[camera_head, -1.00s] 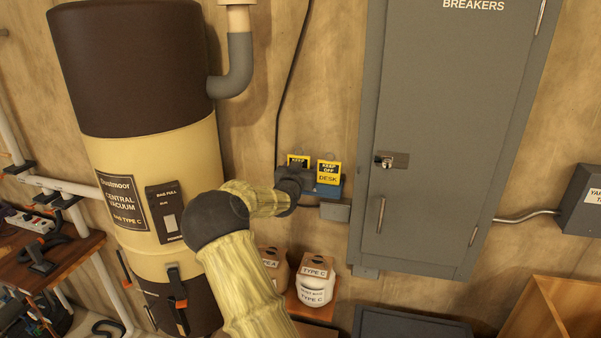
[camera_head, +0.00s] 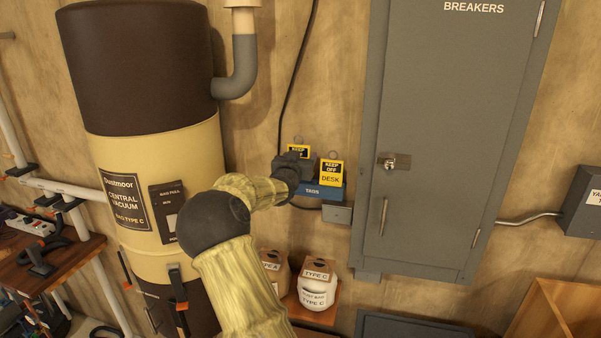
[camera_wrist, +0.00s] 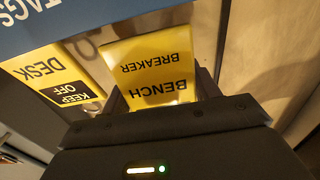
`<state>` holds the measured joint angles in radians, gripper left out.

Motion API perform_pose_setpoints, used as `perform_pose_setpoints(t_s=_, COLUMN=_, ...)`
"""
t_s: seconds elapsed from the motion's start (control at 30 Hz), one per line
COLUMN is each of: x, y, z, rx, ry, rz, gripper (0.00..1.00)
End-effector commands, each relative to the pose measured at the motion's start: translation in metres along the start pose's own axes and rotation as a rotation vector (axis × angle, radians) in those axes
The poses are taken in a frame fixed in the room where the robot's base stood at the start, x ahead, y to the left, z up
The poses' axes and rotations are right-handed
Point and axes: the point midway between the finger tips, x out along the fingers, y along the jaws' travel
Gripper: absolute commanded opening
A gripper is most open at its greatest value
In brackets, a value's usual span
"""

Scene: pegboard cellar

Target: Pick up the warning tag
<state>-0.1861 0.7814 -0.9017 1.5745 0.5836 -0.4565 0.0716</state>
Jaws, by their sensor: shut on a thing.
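A yellow and black warning tag (camera_head: 298,151), partly hidden behind my gripper in the head view, reads BENCH BREAKER upside down in the wrist view (camera_wrist: 155,68). My gripper (camera_wrist: 163,97) is shut on this tag. In the head view my gripper (camera_head: 302,168) is just above the left part of the blue TAGS holder (camera_head: 325,194). In the wrist view the tag's far edge shows whole, beside the holder (camera_wrist: 90,18). A second tag, KEEP OFF DESK (camera_head: 331,173), stands in the holder just right of my gripper; it also shows in the wrist view (camera_wrist: 45,72).
A grey BREAKERS cabinet (camera_head: 440,130) is close on the right. A cream and brown vacuum canister (camera_head: 155,150) stands on the left. A small grey box (camera_head: 337,214) is below the holder. Dust bags (camera_head: 317,288) sit on a low shelf underneath.

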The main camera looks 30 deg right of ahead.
Motion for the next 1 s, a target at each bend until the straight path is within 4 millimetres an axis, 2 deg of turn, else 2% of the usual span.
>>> perform_pose_setpoints(t_s=0.2, x=0.000, y=-0.001, z=-0.041, rx=0.001, ry=0.004, rz=-0.002, gripper=0.36)
perform_pose_setpoints(t_s=0.33, x=0.000, y=-0.001, z=-0.056, rx=0.001, ry=0.001, rz=-0.001, gripper=0.36)
perform_pose_setpoints(t_s=1.0, x=0.000, y=-0.001, z=-0.060, rx=-0.001, ry=0.000, rz=-0.001, gripper=0.36)
